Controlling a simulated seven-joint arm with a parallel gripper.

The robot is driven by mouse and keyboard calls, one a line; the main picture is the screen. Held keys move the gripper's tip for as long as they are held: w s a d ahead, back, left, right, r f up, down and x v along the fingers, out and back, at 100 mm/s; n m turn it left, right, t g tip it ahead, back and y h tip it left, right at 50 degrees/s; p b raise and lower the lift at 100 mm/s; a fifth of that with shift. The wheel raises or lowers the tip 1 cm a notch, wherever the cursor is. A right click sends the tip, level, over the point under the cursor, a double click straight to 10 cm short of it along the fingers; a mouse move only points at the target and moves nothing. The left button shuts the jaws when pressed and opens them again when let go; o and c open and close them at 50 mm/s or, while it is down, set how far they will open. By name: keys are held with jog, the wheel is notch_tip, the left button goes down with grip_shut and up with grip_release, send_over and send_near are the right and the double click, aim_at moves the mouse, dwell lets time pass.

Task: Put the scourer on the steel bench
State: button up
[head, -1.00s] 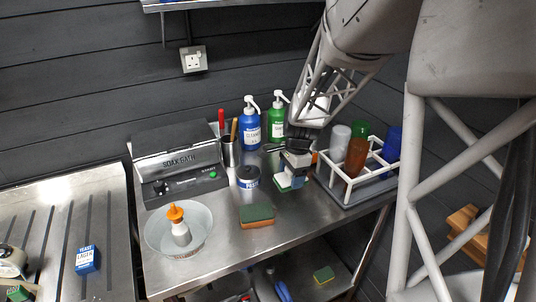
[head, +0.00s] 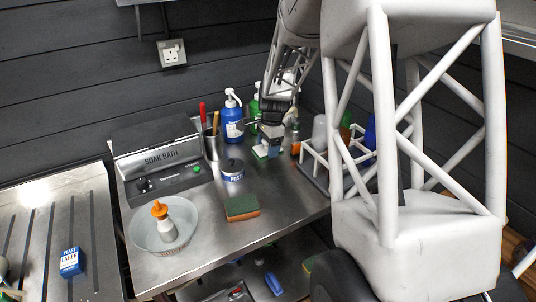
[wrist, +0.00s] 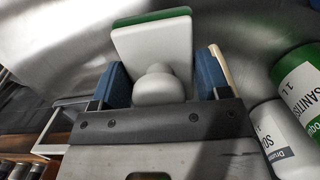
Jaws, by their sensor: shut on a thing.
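My gripper (head: 270,138) is shut on a white block with a round knob and a green pad, which I take for the scourer (wrist: 155,48). In the wrist view the knob sits between my blue finger pads and the green edge shows at the far side. In the head view the scourer (head: 264,152) is low over the back right of the steel bench (head: 205,255). I cannot tell whether it touches the bench top. A green and orange sponge (head: 242,208) lies at the bench's front.
A soak bath (head: 160,166), a bowl (head: 165,240) with an orange-capped bottle, a tub (head: 232,170) and a blue pump bottle (head: 232,120) stand on the bench. A white bottle rack (head: 313,165) is right of my gripper. Clear steel lies around the sponge.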

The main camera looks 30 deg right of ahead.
dwell(0.3)
jog(key=shift+f, duration=1.75)
jog(key=shift+f, duration=0.1)
jog(key=o, duration=0.9)
jog(key=shift+o, duration=0.2)
jog(key=r, duration=0.4)
jog(key=d+r, duration=0.1)
jog(key=r, duration=0.7)
jog(key=shift+d, duration=0.25)
jog(key=shift+a+r, duration=0.1)
